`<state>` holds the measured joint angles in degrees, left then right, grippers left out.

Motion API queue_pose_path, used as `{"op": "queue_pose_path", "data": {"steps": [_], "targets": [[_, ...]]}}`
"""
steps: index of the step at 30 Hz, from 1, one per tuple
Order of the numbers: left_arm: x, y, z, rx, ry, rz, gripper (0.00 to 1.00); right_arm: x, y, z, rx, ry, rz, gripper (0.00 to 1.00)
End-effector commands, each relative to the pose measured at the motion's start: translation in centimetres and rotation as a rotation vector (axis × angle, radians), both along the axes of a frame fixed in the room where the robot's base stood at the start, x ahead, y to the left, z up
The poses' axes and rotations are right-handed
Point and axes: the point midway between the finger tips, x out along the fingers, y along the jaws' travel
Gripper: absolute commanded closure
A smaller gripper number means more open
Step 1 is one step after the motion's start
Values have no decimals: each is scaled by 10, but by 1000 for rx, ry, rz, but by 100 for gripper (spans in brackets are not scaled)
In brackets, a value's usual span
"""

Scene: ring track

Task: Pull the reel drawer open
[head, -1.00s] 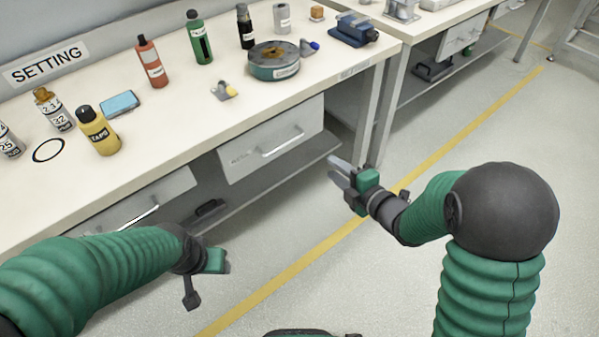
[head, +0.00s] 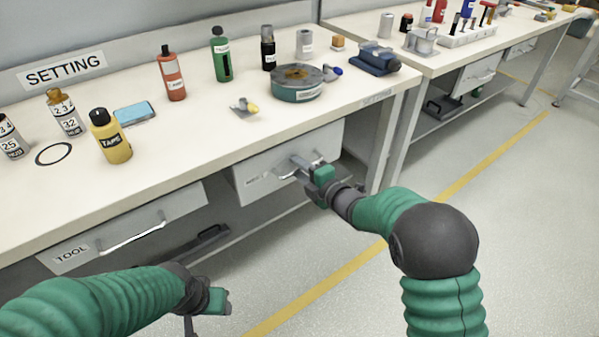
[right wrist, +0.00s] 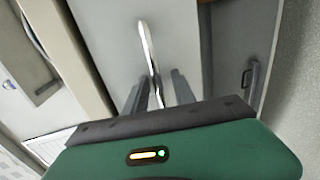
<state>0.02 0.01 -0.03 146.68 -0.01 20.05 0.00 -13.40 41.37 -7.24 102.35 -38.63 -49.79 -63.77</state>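The right-hand drawer (head: 258,180) under the SETTING bench has a pale front, a small label too blurred to read, and a silver bar handle (head: 286,174). Its front looks shut. My right gripper (head: 300,163) is at this handle, partly covering it. In the right wrist view the two fingers (right wrist: 158,88) are apart, with the bright handle (right wrist: 146,45) running up between them; I cannot tell whether they touch it. My left gripper (head: 215,301) hangs low at the front, away from the drawers, its fingers not clear.
A drawer labelled TOOL (head: 125,236) sits to the left under the same bench (head: 190,140). A bench leg (head: 402,130) is right of the drawer. The floor in front is clear.

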Motion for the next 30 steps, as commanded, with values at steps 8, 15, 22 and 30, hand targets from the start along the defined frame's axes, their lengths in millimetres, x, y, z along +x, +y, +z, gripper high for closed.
{"op": "queue_pose_path", "data": {"steps": [8,15,22,30], "targets": [[0,0,0,0,0,-1,46,2,0,0,1,0,-1,70],[0,0,0,0,0,-1,46,2,1,0,-1,1,-1,100],[0,0,0,0,0,-1,46,1,2,-1,0,2,2,100],[0,0,0,0,0,-1,46,1,2,-2,-1,4,3,100]]}}
